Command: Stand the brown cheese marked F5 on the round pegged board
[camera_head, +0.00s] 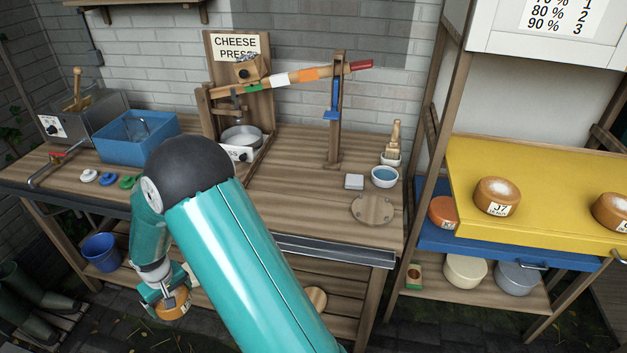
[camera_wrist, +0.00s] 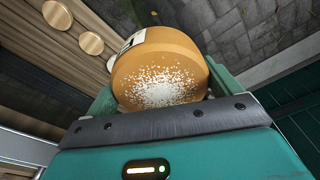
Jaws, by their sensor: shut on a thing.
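My gripper (camera_head: 163,290) hangs low in front of the bench at the left, shut on a brown-orange round cheese (camera_head: 172,305). In the wrist view the cheese (camera_wrist: 155,68) sits between the jaws, with a white speckled patch facing the camera. A white label shows on its edge, but its marking cannot be read. The round pegged board (camera_head: 373,208) lies on the bench top near its front right corner. It holds no cheese, and my gripper is well to its left and below bench height.
The bench holds the cheese press (camera_head: 240,125), a blue basin (camera_head: 137,138), a blue bowl (camera_head: 384,176) and a small pale block (camera_head: 354,181). A yellow shelf (camera_head: 545,215) at right bears brown cheeses, one marked J7 (camera_head: 497,195). A blue bucket (camera_head: 102,252) stands beneath the bench.

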